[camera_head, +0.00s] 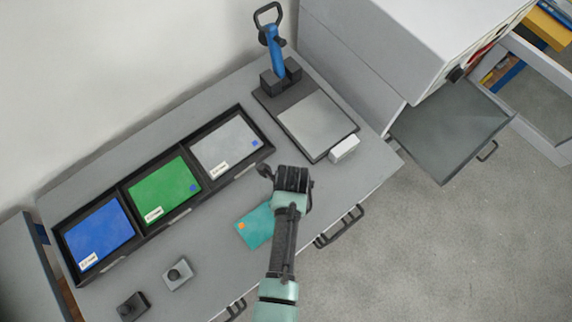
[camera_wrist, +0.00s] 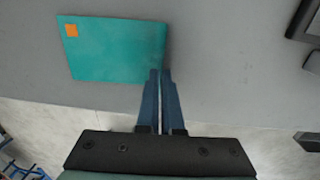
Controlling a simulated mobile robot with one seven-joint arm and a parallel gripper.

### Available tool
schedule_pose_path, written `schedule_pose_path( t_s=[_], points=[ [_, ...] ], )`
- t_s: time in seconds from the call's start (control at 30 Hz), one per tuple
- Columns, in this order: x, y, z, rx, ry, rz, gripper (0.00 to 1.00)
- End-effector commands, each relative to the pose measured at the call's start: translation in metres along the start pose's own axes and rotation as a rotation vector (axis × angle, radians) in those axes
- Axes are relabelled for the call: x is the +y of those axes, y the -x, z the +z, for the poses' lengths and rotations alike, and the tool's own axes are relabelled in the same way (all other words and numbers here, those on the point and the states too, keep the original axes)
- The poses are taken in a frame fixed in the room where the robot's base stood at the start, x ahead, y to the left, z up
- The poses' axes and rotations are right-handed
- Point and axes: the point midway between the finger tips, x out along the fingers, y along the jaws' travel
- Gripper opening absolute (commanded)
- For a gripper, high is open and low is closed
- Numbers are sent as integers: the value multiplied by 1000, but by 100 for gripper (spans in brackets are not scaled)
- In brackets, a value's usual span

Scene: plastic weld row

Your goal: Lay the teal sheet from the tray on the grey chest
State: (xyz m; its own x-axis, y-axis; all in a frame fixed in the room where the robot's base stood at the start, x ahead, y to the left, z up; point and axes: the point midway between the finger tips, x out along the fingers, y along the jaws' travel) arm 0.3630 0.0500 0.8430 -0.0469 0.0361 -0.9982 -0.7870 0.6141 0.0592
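The teal sheet (camera_head: 254,226) shows flat over the bare grey top of the drawer unit (camera_head: 215,225), which I take to be the grey chest. Its orange square is at the left end, and my arm hides its right part. In the wrist view the teal sheet (camera_wrist: 115,50) is left of my fingers. My gripper (camera_head: 290,180) is over the chest's front part. In the wrist view my gripper's fingers (camera_wrist: 161,72) are close together with a thin gap, their tips at the sheet's lower right corner. I cannot tell if they pinch it or if the sheet touches the top.
A black tray (camera_head: 119,193) along the back holds blue, green and pale grey sheets. A press with a blue lever (camera_head: 270,50) and a white block (camera_head: 344,149) stand to the right. Two small knobbed blocks (camera_head: 177,273) sit front left. An open drawer (camera_head: 450,130) juts out at right.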

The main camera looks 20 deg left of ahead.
Motion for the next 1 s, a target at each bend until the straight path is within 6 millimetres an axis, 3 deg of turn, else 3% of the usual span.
schedule_pose_path(
  t_s=[0.37,0.4,0.53,0.83,1.0],
  points=[
    [0,-5,0,0,0,0,0],
    [0,-3,0,0,0,0,10],
    [0,-3,0,0,0,0,34],
    [0,-2,0,0,0,0,35],
    [-1,10,1,-2,0,-2,35]
  ],
)
